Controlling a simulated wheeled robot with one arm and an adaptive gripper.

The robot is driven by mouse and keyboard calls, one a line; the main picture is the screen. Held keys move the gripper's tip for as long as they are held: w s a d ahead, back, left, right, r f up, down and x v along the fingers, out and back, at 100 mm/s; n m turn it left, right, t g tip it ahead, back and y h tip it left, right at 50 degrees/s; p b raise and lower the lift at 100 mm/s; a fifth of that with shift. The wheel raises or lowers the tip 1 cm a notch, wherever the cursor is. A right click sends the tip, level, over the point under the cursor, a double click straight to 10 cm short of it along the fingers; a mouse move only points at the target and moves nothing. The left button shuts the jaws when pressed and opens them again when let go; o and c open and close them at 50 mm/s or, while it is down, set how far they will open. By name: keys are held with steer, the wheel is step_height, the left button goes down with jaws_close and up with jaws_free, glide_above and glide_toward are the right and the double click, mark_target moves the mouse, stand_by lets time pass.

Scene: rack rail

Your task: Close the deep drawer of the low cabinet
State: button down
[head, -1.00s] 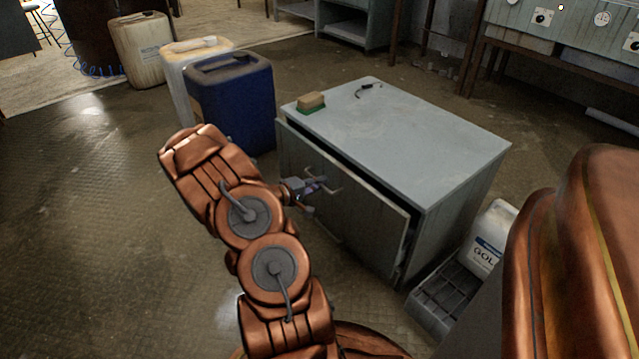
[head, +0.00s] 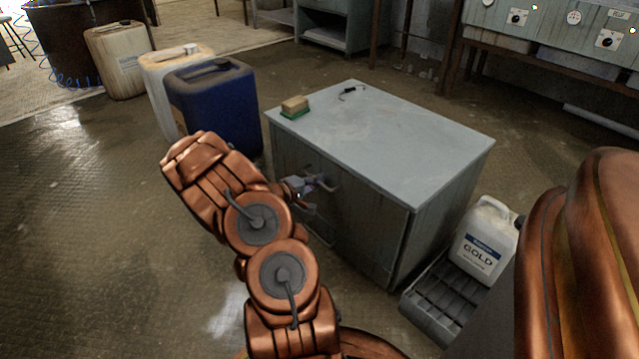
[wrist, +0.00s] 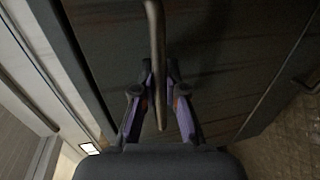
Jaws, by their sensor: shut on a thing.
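The low grey cabinet (head: 400,130) stands in the middle of the head view. Its deep drawer's front (head: 365,220) sits about flush with the cabinet body, with no open gap visible under the top. My gripper (head: 308,188) is at the drawer's bar handle (head: 327,185). In the wrist view, the purple fingers of my gripper (wrist: 159,88) are shut on the handle (wrist: 156,45), one on each side of the bar. My arm hides part of the lower left of the front in the head view.
A sponge (head: 295,105) and a small dark item (head: 350,92) lie on the cabinet top. A blue canister (head: 215,105) stands close to the cabinet's left. A white jug (head: 482,240) on a grey tray (head: 440,300) stands at its right. Floor at the left is clear.

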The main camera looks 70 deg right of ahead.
steer(key=c, duration=1.2)
jaws_free()
steer(key=shift+s, duration=0.1)
steer(key=shift+w+a+r, duration=0.15)
steer(key=shift+w+a, duration=0.15)
steer(key=shift+a, duration=0.05)
steer(key=v, duration=1.1)
steer(key=shift+r, duration=0.1)
